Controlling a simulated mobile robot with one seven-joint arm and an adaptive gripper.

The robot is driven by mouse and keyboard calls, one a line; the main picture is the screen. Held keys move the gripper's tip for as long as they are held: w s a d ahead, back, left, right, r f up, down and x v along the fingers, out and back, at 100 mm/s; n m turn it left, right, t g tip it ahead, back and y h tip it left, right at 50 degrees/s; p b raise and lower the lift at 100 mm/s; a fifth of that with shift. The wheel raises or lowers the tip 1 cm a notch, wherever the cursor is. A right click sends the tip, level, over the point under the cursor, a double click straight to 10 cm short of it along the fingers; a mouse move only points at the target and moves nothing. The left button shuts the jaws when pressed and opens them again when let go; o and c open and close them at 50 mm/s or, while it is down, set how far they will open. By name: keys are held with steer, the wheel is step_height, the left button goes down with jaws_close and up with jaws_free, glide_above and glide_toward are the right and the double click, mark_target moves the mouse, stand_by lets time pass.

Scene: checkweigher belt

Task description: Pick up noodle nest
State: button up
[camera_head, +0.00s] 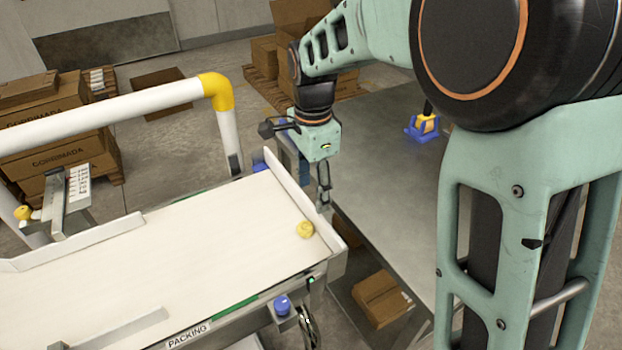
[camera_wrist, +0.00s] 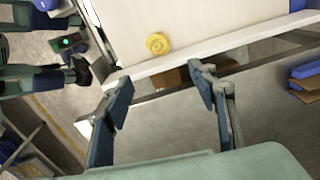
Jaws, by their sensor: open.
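The noodle nest (camera_head: 305,229) is a small round yellow coil. It lies on the white belt (camera_head: 170,240) near the belt's right end, close to the edge. It also shows in the wrist view (camera_wrist: 158,43), at the top, beyond the belt's end strip. My gripper (camera_head: 323,207) hangs from the arm just right of and beyond the belt's end wall, apart from the nest. In the wrist view my gripper (camera_wrist: 158,98) is open, its two blue-padded fingers spread with nothing between them. The nest sits ahead of the fingertips.
A grey metal table (camera_head: 390,150) stands right of the belt, with a blue holder (camera_head: 422,128) on it. A raised wall (camera_head: 288,180) borders the belt's end. A white and yellow rail (camera_head: 130,100) crosses at left. A blue knob (camera_head: 282,304) sits at the front.

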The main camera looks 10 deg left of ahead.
mark_target(306, 225)
steer(key=f, duration=0.1)
steer(key=a+f, duration=0.1)
steer(key=f, duration=0.3)
steer(key=shift+a, duration=0.35)
steer(key=shift+s+d+f, duration=0.1)
steer(key=shift+s+f, duration=0.05)
steer(key=shift+f, duration=1.35)
steer(key=shift+s+f, duration=0.15)
steer(key=shift+f, duration=1.35)
steer(key=shift+c, duration=0.5)
steer(key=c, duration=0.9)
steer(key=shift+r, duration=0.1)
